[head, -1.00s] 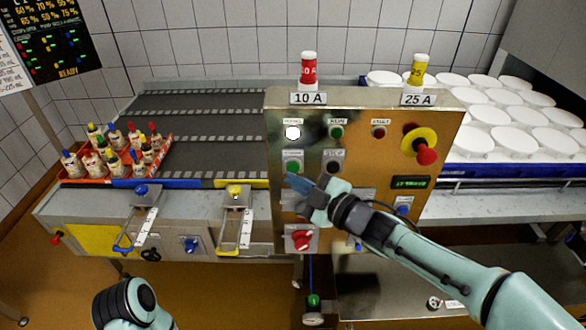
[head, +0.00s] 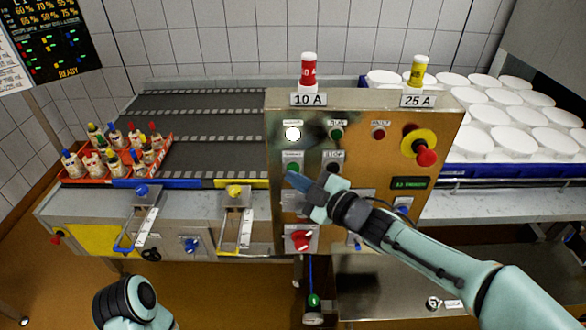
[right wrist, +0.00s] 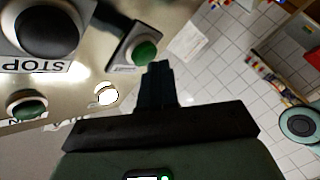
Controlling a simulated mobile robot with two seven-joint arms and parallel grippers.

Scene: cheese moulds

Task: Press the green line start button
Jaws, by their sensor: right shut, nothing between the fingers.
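The green start button (head: 292,169) is on the left of the metal control panel (head: 360,106), below the white lamp (head: 292,134). My right gripper (head: 291,177) is shut and empty, its fingertips just below and in front of the button. In the right wrist view the green button (right wrist: 145,52) shows right beside the closed fingertips (right wrist: 158,65). I cannot tell whether they touch it. The black stop button (head: 332,169) is to its right. My left gripper is out of view; only part of that arm shows at the bottom left.
A red selector switch (head: 300,238) lies below my right gripper. A red mushroom button on a yellow collar (head: 419,142) is at the panel's right. Red and yellow fuses stand on top. A conveyor (head: 205,145) and a red crate of bottles (head: 72,177) are to the left.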

